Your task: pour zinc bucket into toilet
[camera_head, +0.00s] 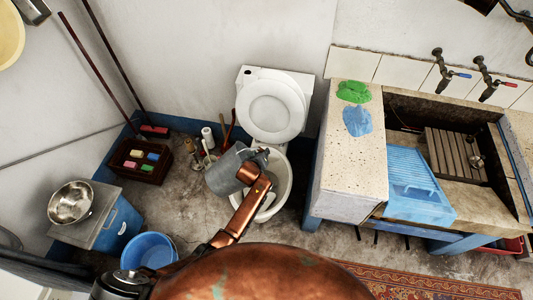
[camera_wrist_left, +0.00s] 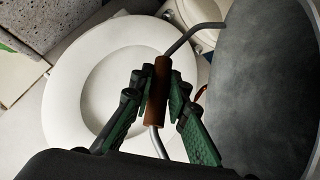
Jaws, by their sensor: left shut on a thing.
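The grey zinc bucket (camera_head: 225,173) is in the air at the left edge of the white toilet bowl (camera_head: 283,176) in the head view, and it looks tilted. Its inside is hidden there. The toilet's seat and lid (camera_head: 252,107) stand raised against the cistern. My left gripper (camera_head: 259,164) is by the bucket's right side, partly over the bowl. In the left wrist view its green fingers (camera_wrist_left: 158,82) are shut on the brown grip of the bucket's wire handle. The bucket's grey wall (camera_wrist_left: 262,85) fills the right, and a white toilet ring (camera_wrist_left: 60,100) lies behind the fingers. My right gripper is not in view.
A stone washtrough (camera_head: 350,165) stands close to the right of the toilet, with a blue washboard (camera_head: 415,175). A brush and bottle (camera_head: 208,138) stand left of the toilet. A blue basin (camera_head: 150,250), a crate (camera_head: 140,170) and a steel bowl (camera_head: 70,202) are further left.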

